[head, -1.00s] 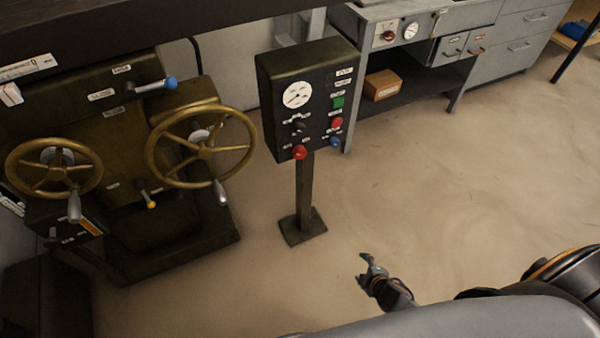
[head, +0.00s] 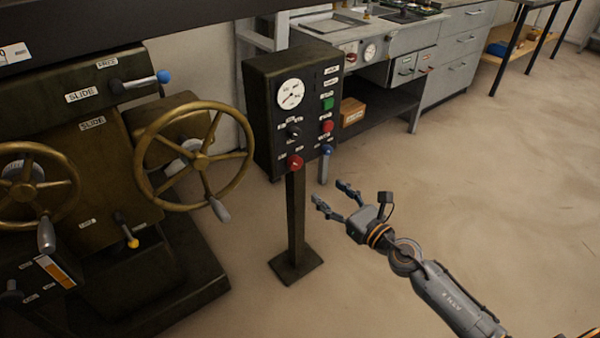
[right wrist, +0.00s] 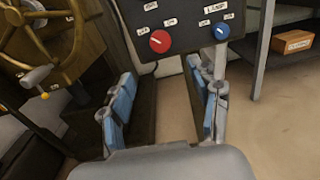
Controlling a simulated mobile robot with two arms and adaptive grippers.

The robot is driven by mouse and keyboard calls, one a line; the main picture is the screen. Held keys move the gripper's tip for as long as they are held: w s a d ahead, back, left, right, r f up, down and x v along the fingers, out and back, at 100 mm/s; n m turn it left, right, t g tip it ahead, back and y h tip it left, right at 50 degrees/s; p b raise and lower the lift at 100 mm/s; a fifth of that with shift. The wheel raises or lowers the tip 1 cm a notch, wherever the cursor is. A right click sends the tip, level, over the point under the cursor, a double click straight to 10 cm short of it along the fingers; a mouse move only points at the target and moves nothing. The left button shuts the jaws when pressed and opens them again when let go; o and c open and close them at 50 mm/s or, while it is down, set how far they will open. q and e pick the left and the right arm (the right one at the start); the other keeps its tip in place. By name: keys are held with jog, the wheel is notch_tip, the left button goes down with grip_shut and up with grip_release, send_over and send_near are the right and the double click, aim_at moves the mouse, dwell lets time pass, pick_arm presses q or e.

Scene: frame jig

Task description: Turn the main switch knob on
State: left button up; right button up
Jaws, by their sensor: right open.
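A dark control panel (head: 262,110) on a post carries the controls. It has a black knob (head: 293,131), a red knob (head: 294,162) at its lower left and a blue knob (head: 326,150) at its lower right. The labels are too small to tell which is the main switch. The right wrist view shows the red knob (right wrist: 160,41) and blue knob (right wrist: 221,31), each with a white pointer line. My right gripper (head: 329,192) is open and empty, below and right of the panel, apart from it. My left gripper is not in view.
The panel also has a gauge (head: 291,94), a green button (head: 328,103) and a red button (head: 327,126). A machine with brass handwheels (head: 195,150) stands close on the left. A grey bench (head: 385,75) is behind. The floor at right is clear.

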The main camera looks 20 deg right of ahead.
send_near(297, 165)
jog(key=w, duration=0.3)
jog(key=x, duration=0.2)
jog(key=a+x, duration=0.1)
jog(key=x, duration=0.2)
jog(key=shift+w+a, duration=0.15)
jog(key=shift+w, duration=0.3)
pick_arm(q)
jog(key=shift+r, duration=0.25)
pick_arm(e)
jog(key=c, duration=1.2)
jog(key=shift+o, duration=0.2)
